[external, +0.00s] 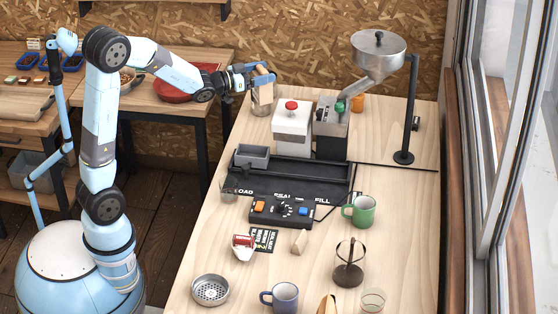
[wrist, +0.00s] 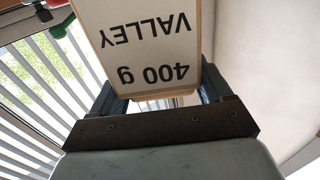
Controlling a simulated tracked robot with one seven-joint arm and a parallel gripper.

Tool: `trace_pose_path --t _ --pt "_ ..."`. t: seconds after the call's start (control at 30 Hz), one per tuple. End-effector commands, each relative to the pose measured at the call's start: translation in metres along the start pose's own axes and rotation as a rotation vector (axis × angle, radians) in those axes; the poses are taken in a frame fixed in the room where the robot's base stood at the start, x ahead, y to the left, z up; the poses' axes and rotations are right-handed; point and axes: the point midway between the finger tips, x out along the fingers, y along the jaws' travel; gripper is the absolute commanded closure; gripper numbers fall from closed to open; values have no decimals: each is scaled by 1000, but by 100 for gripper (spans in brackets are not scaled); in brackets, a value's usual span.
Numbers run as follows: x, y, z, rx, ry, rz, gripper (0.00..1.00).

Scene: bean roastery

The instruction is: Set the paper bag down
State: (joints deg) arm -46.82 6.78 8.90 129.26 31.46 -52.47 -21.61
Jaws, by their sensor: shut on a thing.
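The paper bag (wrist: 150,45) fills the upper middle of the wrist view, with tan edges and a white label reading "VALLEY" and "400 g" upside down. My gripper (wrist: 160,98) is shut on it, with a dark finger at each side. How far the bag's bottom is from the table is hard to tell.
A white box with a red button (external: 291,127) and a hopper machine (external: 378,45) stand to the right. A black tray (external: 285,185), control box (external: 283,211) and mugs (external: 363,210) occupy the nearer table.

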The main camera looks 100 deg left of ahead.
Motion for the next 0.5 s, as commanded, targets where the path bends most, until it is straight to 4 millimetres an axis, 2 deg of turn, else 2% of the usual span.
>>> trace_pose_path --t 0.1,0.33,0.5 --pt "0 -33 2 -1 -7 -100 93" --pt "-6 -81 5 -9 -25 -247 93" --pt "-6 -78 38 -9 -30 -243 93"
